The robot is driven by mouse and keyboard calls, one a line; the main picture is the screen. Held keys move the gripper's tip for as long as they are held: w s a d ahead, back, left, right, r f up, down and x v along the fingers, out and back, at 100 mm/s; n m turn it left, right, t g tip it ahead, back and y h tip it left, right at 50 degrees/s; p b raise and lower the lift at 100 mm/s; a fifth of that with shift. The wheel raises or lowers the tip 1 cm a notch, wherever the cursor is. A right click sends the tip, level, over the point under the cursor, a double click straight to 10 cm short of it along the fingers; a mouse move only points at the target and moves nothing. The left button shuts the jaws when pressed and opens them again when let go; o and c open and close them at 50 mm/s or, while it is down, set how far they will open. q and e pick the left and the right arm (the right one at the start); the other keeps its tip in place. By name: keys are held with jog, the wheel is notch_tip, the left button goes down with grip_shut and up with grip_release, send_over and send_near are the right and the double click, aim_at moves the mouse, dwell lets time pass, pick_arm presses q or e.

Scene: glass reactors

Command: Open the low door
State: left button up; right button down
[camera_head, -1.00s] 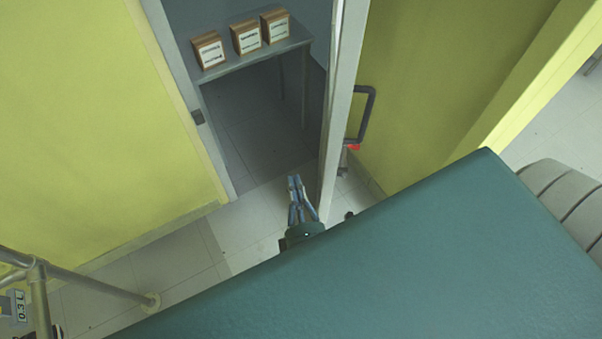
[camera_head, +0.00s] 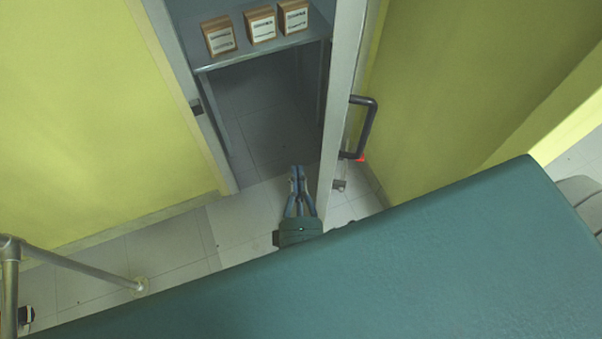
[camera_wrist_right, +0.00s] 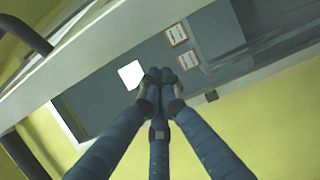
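The door (camera_head: 342,110) stands open, seen nearly edge-on right of the doorway in the head view. Its dark bar handle (camera_head: 369,128) is on the right face, with a red spot at its lower end. My right gripper (camera_head: 298,170) is at the doorway, left of the door's edge, with its blue fingers together and nothing visible between them. In the right wrist view its fingertips (camera_wrist_right: 160,78) meet, and the pale door edge (camera_wrist_right: 85,45) and part of the dark handle (camera_wrist_right: 25,35) are at the upper left. My left gripper is out of view.
Inside the doorway several labelled boxes (camera_head: 262,26) stand on a grey table (camera_head: 270,50). Yellow walls (camera_head: 90,120) flank the opening. A metal rail (camera_head: 80,268) is at the lower left. The floor (camera_head: 245,215) before the doorway looks clear.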

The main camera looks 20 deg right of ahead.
aim_at(320, 177)
jog(key=shift+n+y, duration=0.6)
jog(key=shift+y, duration=0.1)
jog(key=s+d+p, duration=0.2)
jog(key=d, duration=0.1)
jog(key=s+d+p, duration=0.1)
jog(key=shift+s+d+r+p, duration=0.25)
jog(key=shift+s+d+p, duration=0.05)
jog(key=shift+s, duration=0.05)
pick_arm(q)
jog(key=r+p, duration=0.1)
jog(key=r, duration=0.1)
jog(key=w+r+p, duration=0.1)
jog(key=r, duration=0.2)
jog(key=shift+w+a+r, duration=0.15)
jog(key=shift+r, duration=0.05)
pick_arm(e)
jog(key=s+d, duration=0.4)
jog(key=d, duration=0.3)
jog(key=shift+s+d+f+t+y, duration=0.25)
jog(key=shift+s+d+t+y, duration=0.05)
jog(key=shift+s, duration=0.1)
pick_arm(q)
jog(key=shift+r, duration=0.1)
